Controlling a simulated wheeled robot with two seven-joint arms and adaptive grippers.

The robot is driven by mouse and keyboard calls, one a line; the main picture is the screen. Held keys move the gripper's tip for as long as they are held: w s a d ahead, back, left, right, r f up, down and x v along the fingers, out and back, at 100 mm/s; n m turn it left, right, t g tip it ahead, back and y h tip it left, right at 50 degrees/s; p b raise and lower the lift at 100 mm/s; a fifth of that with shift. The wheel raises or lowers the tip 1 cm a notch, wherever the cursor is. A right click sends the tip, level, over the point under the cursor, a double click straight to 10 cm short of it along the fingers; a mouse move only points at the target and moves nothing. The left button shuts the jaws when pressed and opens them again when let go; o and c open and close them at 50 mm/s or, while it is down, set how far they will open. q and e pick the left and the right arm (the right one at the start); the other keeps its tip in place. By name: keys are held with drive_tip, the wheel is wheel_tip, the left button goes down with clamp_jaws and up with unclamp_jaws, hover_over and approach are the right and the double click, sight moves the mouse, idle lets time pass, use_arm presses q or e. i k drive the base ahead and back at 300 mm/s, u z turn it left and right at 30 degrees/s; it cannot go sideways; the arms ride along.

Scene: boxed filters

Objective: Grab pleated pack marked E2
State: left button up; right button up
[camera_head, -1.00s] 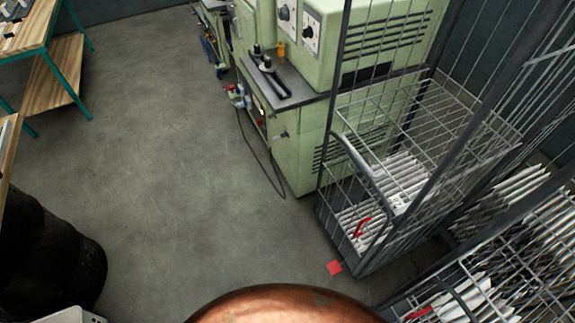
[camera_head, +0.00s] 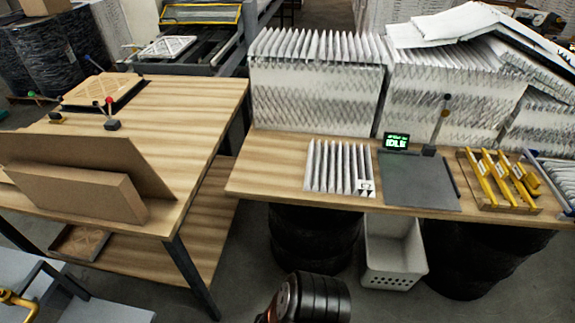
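A white pleated pack (camera_head: 335,167) lies flat on the wooden bench (camera_head: 262,178), left of a dark grey plate. A small black-and-white mark shows at its lower right corner; I cannot read E2 on it. Larger white pleated packs (camera_head: 318,82) stand in stacks along the back of the bench, and more packs (camera_head: 465,88) stand to their right. No E2 marking is legible on any of them. Neither of my grippers is in view; only a black and copper part of my own body shows at the bottom edge.
A grey plate (camera_head: 418,181) lies beside a small screen reading IDLE (camera_head: 396,142). A wooden tray (camera_head: 536,207) holds yellow tools at the right. A white perforated bin (camera_head: 393,262) sits under the bench. A second table (camera_head: 190,115) at left carries cardboard.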

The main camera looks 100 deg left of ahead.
sight(361, 184)
drive_tip(key=u, duration=2.7)
drive_tip(key=k, duration=0.45)
drive_tip(key=z, duration=0.75)
drive_tip(key=i, duration=1)
drive_tip(key=u, duration=0.1)
